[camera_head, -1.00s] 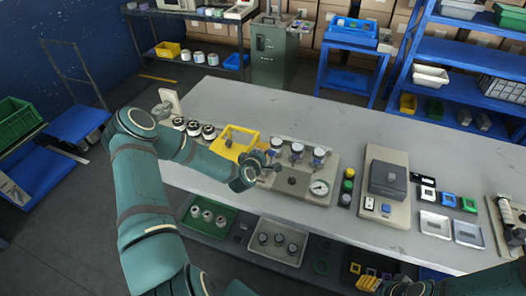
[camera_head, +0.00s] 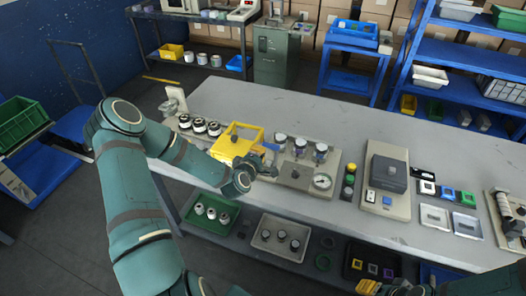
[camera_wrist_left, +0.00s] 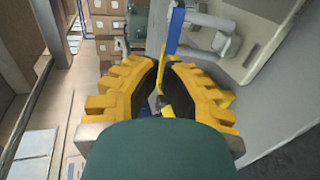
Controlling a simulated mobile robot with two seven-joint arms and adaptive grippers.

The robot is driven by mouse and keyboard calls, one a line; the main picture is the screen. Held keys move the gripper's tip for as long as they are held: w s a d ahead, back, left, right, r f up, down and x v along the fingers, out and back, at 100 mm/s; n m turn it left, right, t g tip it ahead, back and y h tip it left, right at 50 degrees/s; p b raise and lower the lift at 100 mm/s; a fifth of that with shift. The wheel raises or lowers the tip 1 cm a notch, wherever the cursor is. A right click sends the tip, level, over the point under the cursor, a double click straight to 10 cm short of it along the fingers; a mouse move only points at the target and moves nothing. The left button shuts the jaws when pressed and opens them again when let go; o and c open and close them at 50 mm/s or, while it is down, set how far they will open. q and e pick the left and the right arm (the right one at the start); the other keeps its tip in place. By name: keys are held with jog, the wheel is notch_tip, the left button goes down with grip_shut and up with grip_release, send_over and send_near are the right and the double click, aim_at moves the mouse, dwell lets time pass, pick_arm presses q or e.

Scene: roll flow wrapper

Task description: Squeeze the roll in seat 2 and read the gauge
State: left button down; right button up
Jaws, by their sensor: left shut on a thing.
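Three white-topped rolls stand in a row on a beige panel: left (camera_head: 280,139), middle (camera_head: 300,146) and right (camera_head: 321,151). I see no seat numbers. A round white dial gauge (camera_head: 322,181) sits at the panel's front right; its reading is too small to make out. My left gripper (camera_head: 256,160) is by the panel's left end, just left of the rolls. In the left wrist view its yellow fingers (camera_wrist_left: 163,95) close around a small blue and yellow piece (camera_wrist_left: 168,104), mostly hidden. My right gripper (camera_head: 369,287) shows partly at the bottom edge.
A yellow bin (camera_head: 237,136) stands close behind the left gripper, with several dark-and-white rolls (camera_head: 199,125) to its left. The table's back (camera_head: 290,107) is clear.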

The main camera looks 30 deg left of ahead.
pick_arm(q)
jog(key=shift+r+v, duration=0.2)
jog(key=shift+v, duration=2.1)
jog(key=s+d+f+m+g+h+b, duration=0.1)
jog(key=d+f+m+g+h+b, duration=0.15)
jog(key=d+f+m, duration=0.4)
jog(key=s+d+f+m+g+h+b, duration=0.1)
jog(key=s+d+f+m+g+h, duration=0.15)
jog(key=d, duration=0.75)
jog(key=s+d+f+m+g+h+b, duration=0.2)
jog(key=s+d+f+m+g+b, duration=0.2)
jog(key=s+d+f+m+g, duration=0.3)
jog(key=s+d+f+m, duration=0.2)
jog(key=s+d, duration=0.1)
jog(key=s, duration=0.2)
jog(key=shift+s+d+m, duration=0.2)
jog(key=shift+s+m, duration=0.2)
